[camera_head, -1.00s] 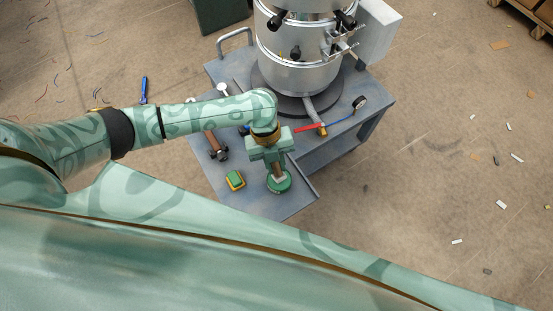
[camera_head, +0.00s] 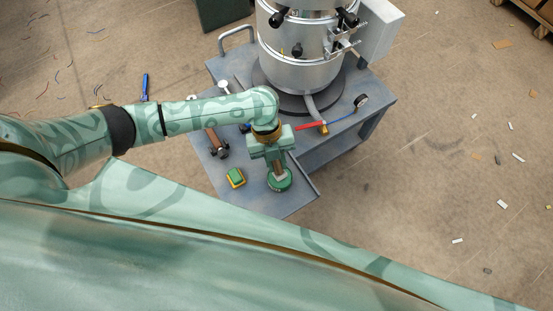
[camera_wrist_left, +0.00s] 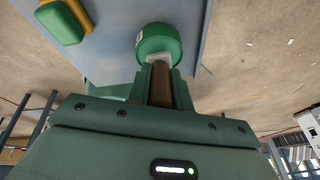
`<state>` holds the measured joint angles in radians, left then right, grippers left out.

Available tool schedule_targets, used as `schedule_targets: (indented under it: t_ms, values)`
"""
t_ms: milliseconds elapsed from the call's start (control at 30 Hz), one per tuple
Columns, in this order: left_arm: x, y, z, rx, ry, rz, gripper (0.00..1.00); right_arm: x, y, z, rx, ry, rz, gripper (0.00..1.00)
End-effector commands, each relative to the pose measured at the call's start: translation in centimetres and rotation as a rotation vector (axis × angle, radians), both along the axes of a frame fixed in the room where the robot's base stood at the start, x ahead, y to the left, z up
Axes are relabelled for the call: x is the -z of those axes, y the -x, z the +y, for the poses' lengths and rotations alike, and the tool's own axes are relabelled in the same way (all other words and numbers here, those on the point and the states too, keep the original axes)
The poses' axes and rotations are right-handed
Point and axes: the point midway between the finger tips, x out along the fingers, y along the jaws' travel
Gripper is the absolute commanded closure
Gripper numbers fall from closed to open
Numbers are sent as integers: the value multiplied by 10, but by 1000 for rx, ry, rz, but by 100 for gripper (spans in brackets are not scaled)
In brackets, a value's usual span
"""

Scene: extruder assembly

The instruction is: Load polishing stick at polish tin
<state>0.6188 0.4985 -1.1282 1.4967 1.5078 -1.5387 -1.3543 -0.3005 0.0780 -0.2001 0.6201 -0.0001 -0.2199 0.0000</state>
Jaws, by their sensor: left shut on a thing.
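My left gripper (camera_head: 272,165) is shut on the polishing stick (camera_head: 279,174), a brown handle with a pale end. In the left wrist view the brown handle (camera_wrist_left: 161,84) lies between the two fingers and its pale end (camera_wrist_left: 159,58) points at the green polish tin (camera_wrist_left: 158,38). The round green tin (camera_head: 279,184) stands on the grey table near its front corner. The pale end overlaps the tin in both views; I cannot tell for sure whether it touches the polish. The tin's inside is mostly hidden. My right gripper is not in view.
A green and yellow block (camera_head: 235,177) lies left of the tin on the grey table (camera_head: 278,208). A hammer-like tool (camera_head: 217,145) lies behind it. A large metal cylinder (camera_head: 296,55) stands at the back, with a red-handled valve (camera_head: 311,126) in front.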

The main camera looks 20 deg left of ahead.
Motion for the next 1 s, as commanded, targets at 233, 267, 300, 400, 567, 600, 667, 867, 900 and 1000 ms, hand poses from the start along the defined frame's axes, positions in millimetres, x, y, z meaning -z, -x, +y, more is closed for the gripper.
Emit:
schedule_targets:
  t_ms: [233,267,300,400,567,600,667,867,900,1000]
  values:
    - [4,0,0,0,1,1,100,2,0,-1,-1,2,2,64]
    - [4,0,0,0,1,1,100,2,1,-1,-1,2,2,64]
    - [4,0,0,0,1,1,100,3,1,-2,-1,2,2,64]
    - [6,0,0,0,1,1,100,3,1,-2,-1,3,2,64]
    - [7,0,0,0,1,1,100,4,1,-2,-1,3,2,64]
    - [7,0,0,0,0,0,100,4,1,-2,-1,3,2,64]
    - [7,0,0,0,0,0,100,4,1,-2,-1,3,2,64]
    - [7,0,0,0,0,0,100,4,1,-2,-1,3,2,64]
    - [7,0,0,0,0,0,100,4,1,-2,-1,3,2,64]
    - [7,0,0,-1,0,0,100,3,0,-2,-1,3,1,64]
